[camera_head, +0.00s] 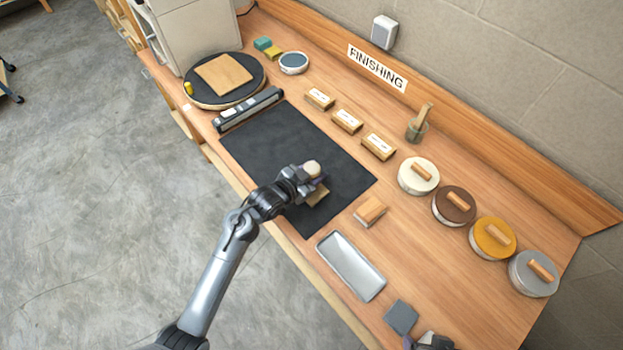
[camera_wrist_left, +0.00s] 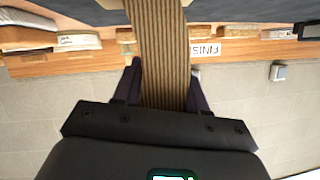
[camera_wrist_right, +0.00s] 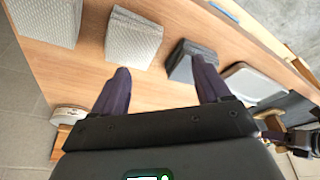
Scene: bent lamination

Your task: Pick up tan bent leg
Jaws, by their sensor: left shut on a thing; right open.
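The tan bent leg (camera_head: 318,195) shows in the head view at my left gripper (camera_head: 307,180), over the front right part of the black mat (camera_head: 280,140). In the left wrist view the leg (camera_wrist_left: 160,50) is a striped, layered strip between the two dark fingers, running out past the top edge. My left gripper is shut on it. The gripper hides part of the leg in the head view, and I cannot tell whether it touches the mat. My right gripper (camera_wrist_right: 158,88) is open and empty over the bench; it shows at the bottom edge of the head view (camera_head: 428,341).
A metal tray (camera_head: 350,265), a wooden block (camera_head: 370,210) and a dark grey pad stack (camera_head: 400,317) lie right of the mat. Several lidded round tins, including a brown one (camera_head: 454,205), line the back right. A round turntable (camera_head: 190,95) stands at the far left.

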